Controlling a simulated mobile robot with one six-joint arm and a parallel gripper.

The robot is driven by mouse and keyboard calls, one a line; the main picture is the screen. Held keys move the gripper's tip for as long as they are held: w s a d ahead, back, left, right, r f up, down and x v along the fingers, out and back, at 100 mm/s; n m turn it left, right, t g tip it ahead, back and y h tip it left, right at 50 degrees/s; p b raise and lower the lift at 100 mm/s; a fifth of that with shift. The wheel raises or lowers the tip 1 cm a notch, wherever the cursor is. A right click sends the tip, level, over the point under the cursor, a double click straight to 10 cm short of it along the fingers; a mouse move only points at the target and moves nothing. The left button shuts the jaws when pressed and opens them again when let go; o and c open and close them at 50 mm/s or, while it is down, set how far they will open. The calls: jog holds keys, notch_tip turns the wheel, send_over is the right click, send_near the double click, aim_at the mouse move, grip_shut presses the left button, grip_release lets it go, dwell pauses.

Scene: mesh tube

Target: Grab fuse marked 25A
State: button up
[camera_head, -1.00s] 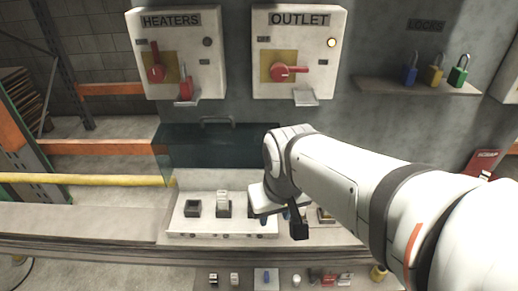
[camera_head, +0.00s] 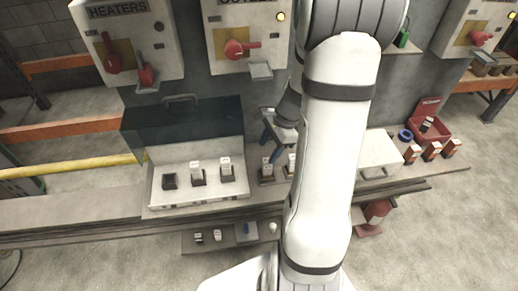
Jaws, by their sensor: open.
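Small white-topped fuses stand in dark holders on the bench; their ratings are too small to read, so I cannot tell which is 25A. Two of them, a left fuse (camera_head: 196,171) and a right fuse (camera_head: 226,169), sit in the open fuse box (camera_head: 200,199), beside a dark socket (camera_head: 170,181) that looks empty. Another fuse (camera_head: 267,168) stands right of the box, with one more partly hidden by my arm. My gripper (camera_head: 277,145) points down above these last two, open, with nothing seen between its blue-tipped fingers.
The box's dark clear lid (camera_head: 185,122) stands raised behind it. HEATERS (camera_head: 125,50) and OUTLET (camera_head: 242,45) switch boxes hang above. A lower shelf (camera_head: 210,248) holds small parts. A red scrap bin (camera_head: 428,124) and several small boxes (camera_head: 432,151) stand at right. My arm blocks the middle.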

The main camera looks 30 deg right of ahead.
aim_at(267, 165)
jog(key=f+m, duration=0.1)
jog(key=f, duration=0.2)
jog(key=f+m, duration=0.1)
jog(key=f, duration=0.2)
jog(key=f+p, duration=0.1)
jog(key=f, duration=0.2)
jog(key=shift+w+a+f+m, duration=0.2)
jog(key=shift+w+m, duration=0.15)
jog(key=shift+m, duration=0.05)
jog(key=shift+y, duration=0.3)
jog(key=shift+c, duration=0.3)
